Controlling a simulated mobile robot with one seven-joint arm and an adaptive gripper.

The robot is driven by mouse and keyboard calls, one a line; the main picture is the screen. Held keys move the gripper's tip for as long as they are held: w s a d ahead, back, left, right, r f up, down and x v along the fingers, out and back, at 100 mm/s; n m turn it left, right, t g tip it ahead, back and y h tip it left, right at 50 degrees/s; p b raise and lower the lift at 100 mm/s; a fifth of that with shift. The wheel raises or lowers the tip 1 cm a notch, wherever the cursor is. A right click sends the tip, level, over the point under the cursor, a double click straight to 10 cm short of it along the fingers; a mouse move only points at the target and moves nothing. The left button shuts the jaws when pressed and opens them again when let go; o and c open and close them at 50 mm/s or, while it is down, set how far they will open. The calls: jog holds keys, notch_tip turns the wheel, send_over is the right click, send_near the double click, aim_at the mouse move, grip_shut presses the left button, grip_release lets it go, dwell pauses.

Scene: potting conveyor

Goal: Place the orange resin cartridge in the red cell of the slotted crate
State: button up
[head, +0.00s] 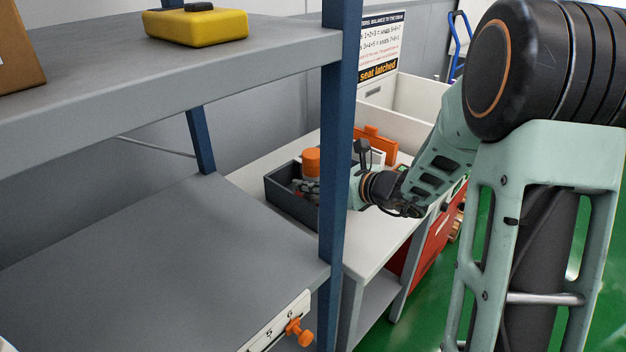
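The orange cartridge (311,161) shows as a short upright cylinder in the head view, its top above the rim of a dark grey crate (287,207) on the white bench. My gripper (308,187) reaches in from the right, behind the blue post, with its fingers at the cartridge's lower part, at or just over the crate. The post hides part of the gripper and wrist. The fingers are too small and covered to tell whether they are closed on the cartridge. The crate's inside is mostly hidden, and I see no red cell.
A blue shelf post (337,130) stands in front of my wrist. A grey shelf (150,250) fills the near left, with a yellow case (197,28) on the upper shelf. An orange fixture (375,143) stands behind my wrist. White bench surface (375,238) is clear at the front.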

jog(key=shift+r, duration=0.1)
jog(key=shift+r+p, duration=0.25)
jog(key=shift+p, duration=0.05)
jog(key=p+v, duration=0.1)
jog(key=v, duration=1.1)
jog(key=shift+f, duration=0.2)
jog(key=shift+r, duration=0.1)
